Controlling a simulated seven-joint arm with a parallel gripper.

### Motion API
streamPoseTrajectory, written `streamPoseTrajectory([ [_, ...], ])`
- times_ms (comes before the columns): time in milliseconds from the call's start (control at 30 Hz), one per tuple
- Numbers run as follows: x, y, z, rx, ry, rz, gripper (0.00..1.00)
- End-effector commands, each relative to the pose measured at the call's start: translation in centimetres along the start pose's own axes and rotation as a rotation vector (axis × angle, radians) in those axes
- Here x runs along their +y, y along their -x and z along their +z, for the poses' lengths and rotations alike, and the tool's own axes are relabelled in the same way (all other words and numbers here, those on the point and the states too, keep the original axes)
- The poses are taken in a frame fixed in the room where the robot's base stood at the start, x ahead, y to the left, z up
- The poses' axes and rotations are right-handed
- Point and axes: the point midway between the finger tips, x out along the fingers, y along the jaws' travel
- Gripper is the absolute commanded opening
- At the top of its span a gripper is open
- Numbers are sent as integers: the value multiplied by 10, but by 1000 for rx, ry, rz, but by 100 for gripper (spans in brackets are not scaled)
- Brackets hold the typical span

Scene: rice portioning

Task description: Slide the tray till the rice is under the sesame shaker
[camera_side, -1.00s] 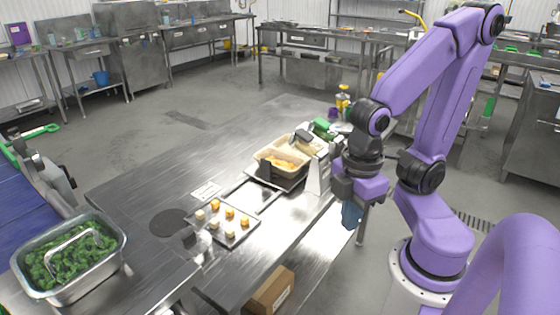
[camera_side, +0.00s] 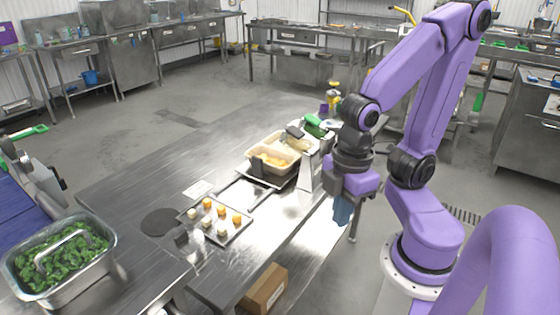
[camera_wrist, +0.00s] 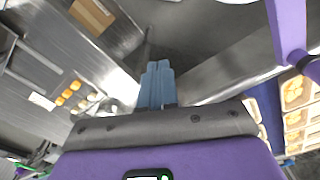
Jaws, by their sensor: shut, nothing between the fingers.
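In the side view, a beige tray with yellowish food, seemingly the rice (camera_side: 275,160), sits in a dark holder near the table's right edge. The tray's pale rim (camera_side: 252,152) is partly behind an upright black piece. A white upright unit (camera_side: 311,165) stands at its right, with a grey part (camera_side: 295,132) at its top; I cannot tell whether this is the sesame shaker. My gripper (camera_side: 342,213) hangs right of the unit, apart from the tray, beyond the table edge. Its blue fingers (camera_wrist: 158,66) are together and empty in the wrist view.
A steel pan of greens (camera_side: 112,258) stands front left. A cardboard box (camera_side: 264,290) is below.

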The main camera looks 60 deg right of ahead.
Motion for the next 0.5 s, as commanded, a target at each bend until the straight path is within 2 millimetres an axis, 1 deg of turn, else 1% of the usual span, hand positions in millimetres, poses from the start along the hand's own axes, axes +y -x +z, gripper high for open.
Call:
streamPoseTrajectory([
  [133, 0, 0, 0, 0, 0, 0, 0],
  [167, 0, 0, 0, 0, 0, 0, 3],
  [200, 0, 0, 0, 0, -1, 0, 16],
  [233, 1, 0, -1, 0, -3, 0, 23],
  [367, 10, 4, -12, -2, -44, 2, 23],
  [467, 29, 10, -31, -3, -113, 4, 23],
  [500, 39, 13, -39, -5, -148, 5, 23],
])
